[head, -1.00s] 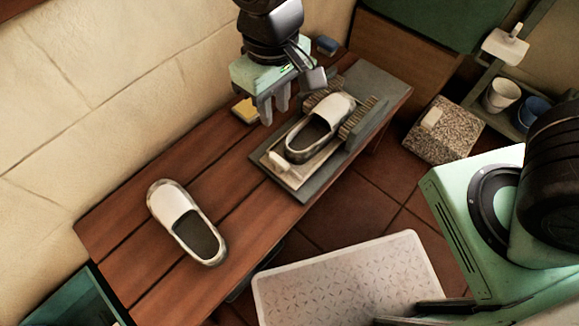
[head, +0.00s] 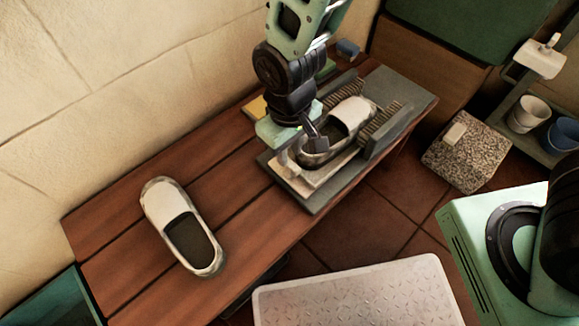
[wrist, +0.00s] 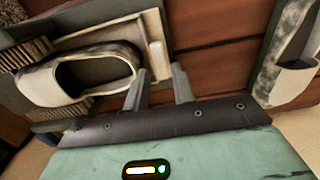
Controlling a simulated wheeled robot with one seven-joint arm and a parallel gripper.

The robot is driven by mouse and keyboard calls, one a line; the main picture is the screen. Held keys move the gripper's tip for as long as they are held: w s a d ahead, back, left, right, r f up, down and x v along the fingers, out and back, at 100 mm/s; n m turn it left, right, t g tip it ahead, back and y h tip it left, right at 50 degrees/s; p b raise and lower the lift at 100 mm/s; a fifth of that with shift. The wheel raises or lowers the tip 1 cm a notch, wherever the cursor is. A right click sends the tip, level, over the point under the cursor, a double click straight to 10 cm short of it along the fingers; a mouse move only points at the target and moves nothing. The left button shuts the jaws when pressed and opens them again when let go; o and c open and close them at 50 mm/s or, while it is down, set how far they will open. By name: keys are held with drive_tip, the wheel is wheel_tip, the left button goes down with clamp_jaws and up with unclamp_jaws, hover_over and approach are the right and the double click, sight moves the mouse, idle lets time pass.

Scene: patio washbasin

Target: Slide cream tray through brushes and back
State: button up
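The cream tray (head: 325,175) lies on a grey base (head: 312,200) on the bench and bears a dirty cream slip-on shoe (head: 352,113). The shoe's cream end lies between two brushes (head: 380,127). In the wrist view the shoe (wrist: 45,85), the brushes (wrist: 27,52) and the tray (wrist: 125,35) show at left. A raised cream handle (wrist: 158,60) stands at the tray's end. My gripper (head: 292,158) is low over this end. In the wrist view my gripper (wrist: 160,85) is open, its fingertips near the handle, which shows between them.
A second dirty shoe (head: 182,226) lies on the wooden bench (head: 110,225), left of the tray. A yellow sponge (head: 255,106) and a blue item (head: 347,49) lie along the wall side. A pale mat (head: 355,295) and a speckled block (head: 467,152) are to the right.

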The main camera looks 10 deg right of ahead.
sight(290, 162)
wheel_tip(290, 162, down, 6)
drive_tip(key=shift+r+b, duration=0.25)
drive_tip(key=shift+b, duration=0.55)
clamp_jaws()
